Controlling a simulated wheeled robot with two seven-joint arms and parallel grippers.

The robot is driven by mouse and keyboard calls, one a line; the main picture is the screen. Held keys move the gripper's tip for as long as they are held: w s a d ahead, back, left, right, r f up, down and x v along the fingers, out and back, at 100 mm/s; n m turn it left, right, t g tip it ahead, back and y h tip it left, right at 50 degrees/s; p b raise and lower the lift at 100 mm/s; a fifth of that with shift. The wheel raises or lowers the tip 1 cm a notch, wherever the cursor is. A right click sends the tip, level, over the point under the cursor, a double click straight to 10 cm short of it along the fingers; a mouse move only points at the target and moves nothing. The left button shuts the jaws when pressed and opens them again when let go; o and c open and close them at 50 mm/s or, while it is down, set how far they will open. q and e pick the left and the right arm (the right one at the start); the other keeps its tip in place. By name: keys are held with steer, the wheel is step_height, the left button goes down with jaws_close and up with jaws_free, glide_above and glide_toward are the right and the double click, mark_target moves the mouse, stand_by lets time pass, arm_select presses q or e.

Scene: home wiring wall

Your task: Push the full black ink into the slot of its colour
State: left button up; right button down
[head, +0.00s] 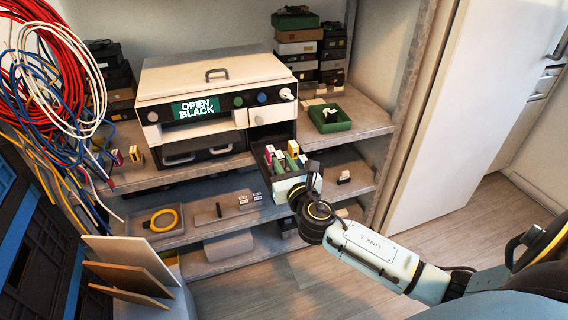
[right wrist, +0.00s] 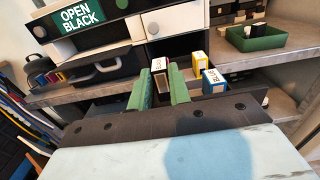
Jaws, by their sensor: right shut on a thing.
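The printer (head: 215,88) stands on the upper shelf, and its display (head: 196,109) reads "OPEN BLACK". A dark cartridge carriage (head: 259,158) sticks out at its front right. Magenta (head: 269,152), yellow (head: 293,147) and blue (head: 302,159) cartridges stand in it; yellow (right wrist: 199,65) and blue (right wrist: 213,80) also show in the right wrist view. My right gripper (right wrist: 159,88), with green fingers, is shut on a black cartridge with a white label (right wrist: 159,66), upright at the carriage beside the yellow one. Its lower end is hidden, so I cannot tell how deep it sits. My left gripper is not in view.
A green tray (head: 343,125) with dark items stands right of the printer. Magenta (head: 117,158) and yellow (head: 135,154) cartridges stand on the shelf at left. A small black-and-white item (head: 344,177) lies on the lower shelf. Coiled cables (head: 60,75) hang at left.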

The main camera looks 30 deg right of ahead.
steer(key=shift+f+b, duration=0.35)
steer(key=shift+f, duration=0.1)
steer(key=shift+s+a+f+p, duration=0.15)
steer(key=shift+f+p, duration=0.1)
steer(key=shift+p, duration=0.2)
stand_by(1.3)
